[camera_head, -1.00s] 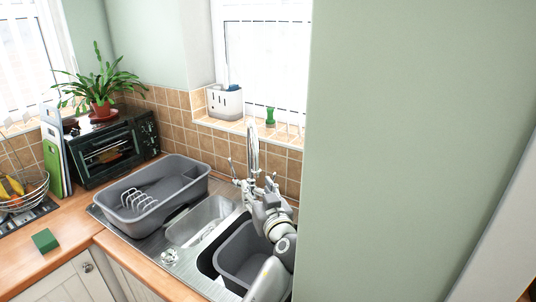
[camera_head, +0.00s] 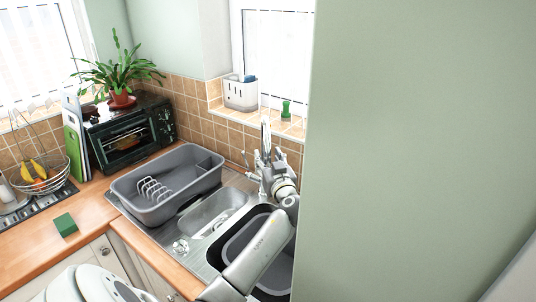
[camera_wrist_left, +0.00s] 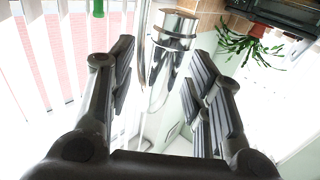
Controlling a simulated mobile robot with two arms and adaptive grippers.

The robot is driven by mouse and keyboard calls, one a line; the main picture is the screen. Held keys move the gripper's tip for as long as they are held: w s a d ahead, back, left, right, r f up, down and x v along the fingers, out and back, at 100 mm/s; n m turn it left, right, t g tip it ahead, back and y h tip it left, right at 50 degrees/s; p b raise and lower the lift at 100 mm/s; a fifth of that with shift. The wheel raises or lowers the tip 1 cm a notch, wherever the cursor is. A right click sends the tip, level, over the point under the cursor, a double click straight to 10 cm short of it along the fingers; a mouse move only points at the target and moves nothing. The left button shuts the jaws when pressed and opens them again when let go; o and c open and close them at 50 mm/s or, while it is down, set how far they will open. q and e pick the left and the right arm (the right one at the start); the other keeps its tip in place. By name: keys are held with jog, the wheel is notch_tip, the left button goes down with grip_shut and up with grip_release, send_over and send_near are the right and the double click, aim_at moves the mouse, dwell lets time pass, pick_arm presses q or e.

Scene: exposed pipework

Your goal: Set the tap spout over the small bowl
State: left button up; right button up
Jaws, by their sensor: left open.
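The chrome tap (camera_head: 265,130) stands behind the sink, near the window wall, and my left gripper hides most of it. My left gripper (camera_head: 265,160) is at the tap, above the back of the sink. In the left wrist view the chrome spout (camera_wrist_left: 172,50) lies between the two open fingers, with gaps on both sides; I cannot tell any contact. The small bowl (camera_head: 212,210) is the narrow steel basin in the middle of the sink. The large bowl to its right holds a grey tub (camera_head: 237,243), partly covered by my left forearm. My right gripper is out of view.
A grey dish rack (camera_head: 165,185) sits on the drainer left of the small bowl. A green wall (camera_head: 420,130) stands close on the right. A caddy (camera_head: 240,93) and a green item (camera_head: 286,110) are on the sill. A green sponge (camera_head: 65,225) lies on the worktop.

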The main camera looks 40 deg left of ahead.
pick_arm(q)
jog(key=shift+a, duration=0.25)
jog(key=shift+w, duration=0.1)
jog(key=shift+c, duration=1.7)
grip_shut()
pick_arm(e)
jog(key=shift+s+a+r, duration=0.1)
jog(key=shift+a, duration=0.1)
